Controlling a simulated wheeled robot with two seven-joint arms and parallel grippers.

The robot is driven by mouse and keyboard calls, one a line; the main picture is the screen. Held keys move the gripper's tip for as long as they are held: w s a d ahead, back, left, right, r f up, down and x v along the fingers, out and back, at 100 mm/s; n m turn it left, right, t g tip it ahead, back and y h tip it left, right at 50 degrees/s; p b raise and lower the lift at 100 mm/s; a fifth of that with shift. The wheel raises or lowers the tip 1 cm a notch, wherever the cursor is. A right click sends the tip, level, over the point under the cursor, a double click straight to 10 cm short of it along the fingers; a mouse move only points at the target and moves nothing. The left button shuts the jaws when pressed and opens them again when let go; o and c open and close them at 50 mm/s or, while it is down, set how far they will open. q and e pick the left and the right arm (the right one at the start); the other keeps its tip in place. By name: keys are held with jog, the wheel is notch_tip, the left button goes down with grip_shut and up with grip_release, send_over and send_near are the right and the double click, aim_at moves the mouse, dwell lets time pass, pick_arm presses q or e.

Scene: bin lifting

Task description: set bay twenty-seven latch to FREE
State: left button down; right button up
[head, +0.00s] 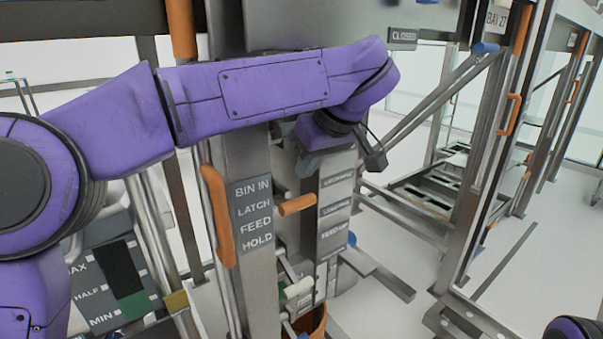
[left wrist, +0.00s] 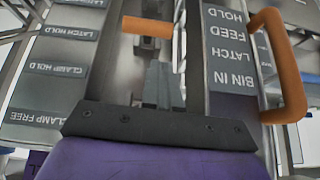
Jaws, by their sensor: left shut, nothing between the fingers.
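The orange latch lever (head: 297,205) sticks out of the grey post, right of the plate (head: 254,215) reading BIN IN, LATCH, FEED, HOLD. My left gripper (head: 309,168) is shut and empty, just above the lever in the head view. In the left wrist view its closed fingers (left wrist: 161,84) point toward the lever (left wrist: 147,27), with no clear contact. Labels beside the lever include LATCH HOLD (left wrist: 72,32), CLAMP HOLD (left wrist: 57,70) and CLAMP FREE (left wrist: 35,115). The lever's pivot is not clear. My right gripper is out of view.
An orange grab handle (head: 217,215) runs up the post left of the plate; it also shows in the left wrist view (left wrist: 290,75). A metal frame stands right; white floor (head: 400,250) is open between.

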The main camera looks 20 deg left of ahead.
aim_at(293, 203)
pick_arm(q)
jog(key=shift+h, duration=0.4)
jog(key=x, duration=0.3)
jog(key=b+x, duration=0.1)
jog(key=x, duration=0.5)
jog(key=shift+w+a, duration=0.35)
jog(key=shift+w, duration=0.1)
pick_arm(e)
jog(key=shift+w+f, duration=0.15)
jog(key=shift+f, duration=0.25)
